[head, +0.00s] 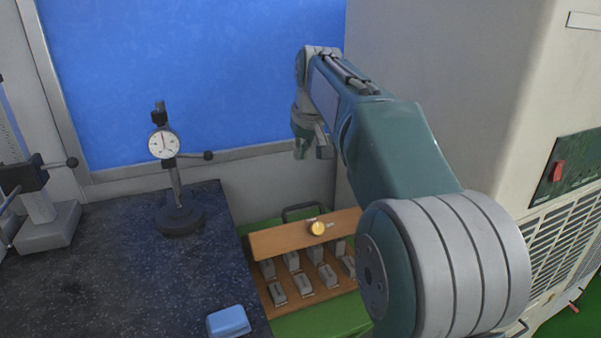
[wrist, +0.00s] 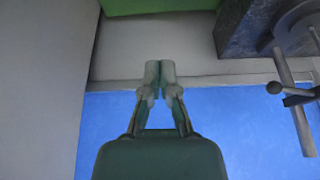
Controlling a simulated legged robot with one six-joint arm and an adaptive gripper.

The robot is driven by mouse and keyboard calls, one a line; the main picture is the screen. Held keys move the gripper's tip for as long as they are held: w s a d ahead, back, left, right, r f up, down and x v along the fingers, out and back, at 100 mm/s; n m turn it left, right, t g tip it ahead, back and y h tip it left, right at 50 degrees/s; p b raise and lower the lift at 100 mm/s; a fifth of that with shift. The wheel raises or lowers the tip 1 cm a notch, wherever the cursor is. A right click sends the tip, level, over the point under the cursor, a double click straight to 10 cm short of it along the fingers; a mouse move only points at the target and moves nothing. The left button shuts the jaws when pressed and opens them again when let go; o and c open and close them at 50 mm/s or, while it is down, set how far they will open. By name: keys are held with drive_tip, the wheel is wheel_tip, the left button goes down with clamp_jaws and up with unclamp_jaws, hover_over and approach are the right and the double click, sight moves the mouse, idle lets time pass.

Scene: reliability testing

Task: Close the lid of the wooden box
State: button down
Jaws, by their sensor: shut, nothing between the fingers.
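The wooden box (head: 268,297) stands on a green surface at the lower centre of the head view, with several grey blocks in rows inside it. Its lid (head: 280,240) is open, a tilted wooden panel at the back with a round yellow knob (head: 317,228) on it. My gripper (head: 314,153) is above and behind the lid, apart from it, near the blue panel. In the wrist view my gripper (wrist: 160,72) has its fingers together with nothing between them. The box does not show in the wrist view. My arm hides the box's right end in the head view.
A dark speckled slab (head: 110,260) lies left of the box, bearing a dial gauge on a stand (head: 180,215) and a blue block (head: 228,321). A large beige cabinet (head: 430,60) stands on the right. A black handle (head: 300,209) rises behind the lid.

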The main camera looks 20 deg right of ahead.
hover_over(303, 205)
drive_tip(key=w, duration=0.4)
wheel_tip(303, 205, down, 8)
drive_tip(key=r, duration=0.1)
drive_tip(key=shift+s+f, duration=0.4)
drive_tip(key=shift+f, duration=0.25)
drive_tip(key=shift+s+f, duration=0.35)
drive_tip(key=shift+f, duration=0.25)
drive_tip(key=shift+s+f, duration=0.5)
drive_tip(key=shift+s, duration=0.1)
drive_tip(key=shift+s, duration=0.15)
drive_tip(key=shift+s+f+t, duration=0.15)
drive_tip(key=shift+s+t, duration=0.25)
drive_tip(key=shift+s, duration=0.05)
